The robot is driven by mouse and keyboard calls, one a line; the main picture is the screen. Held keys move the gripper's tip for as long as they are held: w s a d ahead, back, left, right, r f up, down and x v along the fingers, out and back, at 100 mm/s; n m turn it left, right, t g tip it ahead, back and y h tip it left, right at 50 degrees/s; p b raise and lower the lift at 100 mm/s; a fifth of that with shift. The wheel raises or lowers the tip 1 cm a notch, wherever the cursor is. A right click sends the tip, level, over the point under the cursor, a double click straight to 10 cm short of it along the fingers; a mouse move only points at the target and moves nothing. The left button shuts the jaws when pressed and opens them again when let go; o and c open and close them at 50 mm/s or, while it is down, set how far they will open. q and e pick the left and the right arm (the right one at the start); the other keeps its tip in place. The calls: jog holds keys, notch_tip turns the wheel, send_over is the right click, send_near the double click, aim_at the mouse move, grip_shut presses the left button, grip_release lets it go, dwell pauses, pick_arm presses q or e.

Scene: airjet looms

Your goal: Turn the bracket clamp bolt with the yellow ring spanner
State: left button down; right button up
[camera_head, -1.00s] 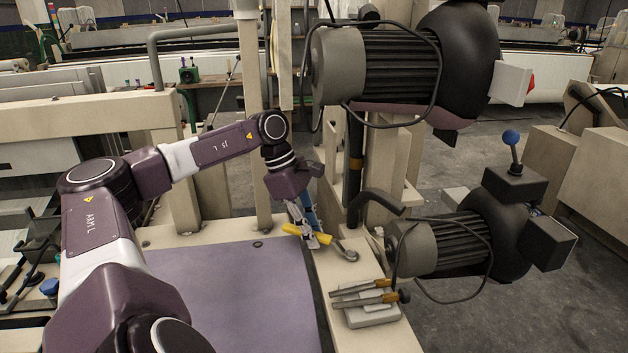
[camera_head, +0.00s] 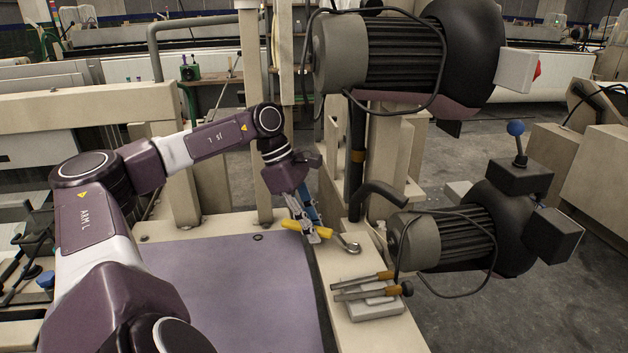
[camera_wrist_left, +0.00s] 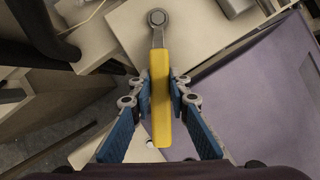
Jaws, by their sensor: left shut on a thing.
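My left gripper (camera_head: 308,231) is shut on the yellow ring spanner (camera_head: 292,224), above the beige ledge beside the lower motor. In the left wrist view the yellow handle (camera_wrist_left: 161,95) lies between the blue fingers of the left gripper (camera_wrist_left: 160,92). The grey shank runs away from the gripper to the ring end (camera_wrist_left: 157,18), which lies over the beige surface. The ring end also shows in the head view (camera_head: 351,248). A dark round centre shows in the ring; I cannot tell whether the bracket clamp bolt is inside it. My right gripper is not in view.
Tools with orange grips (camera_head: 372,280) lie on a grey block (camera_head: 366,307) on the beige ledge (camera_head: 350,333). The lower motor (camera_head: 452,240) stands close on the right, with the upper motor (camera_head: 405,52) above. The purple sheet (camera_head: 230,290) is clear.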

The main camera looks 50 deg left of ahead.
pick_arm(q)
jog(key=shift+w+a+r, duration=0.1)
jog(key=shift+w+r, duration=0.15)
jog(key=shift+r, duration=0.35)
jog(key=c, duration=2.1)
grip_release()
jog(key=o, duration=0.4)
jog(key=shift+s, duration=0.25)
jog(key=shift+c, duration=0.2)
jog(key=shift+f, duration=0.25)
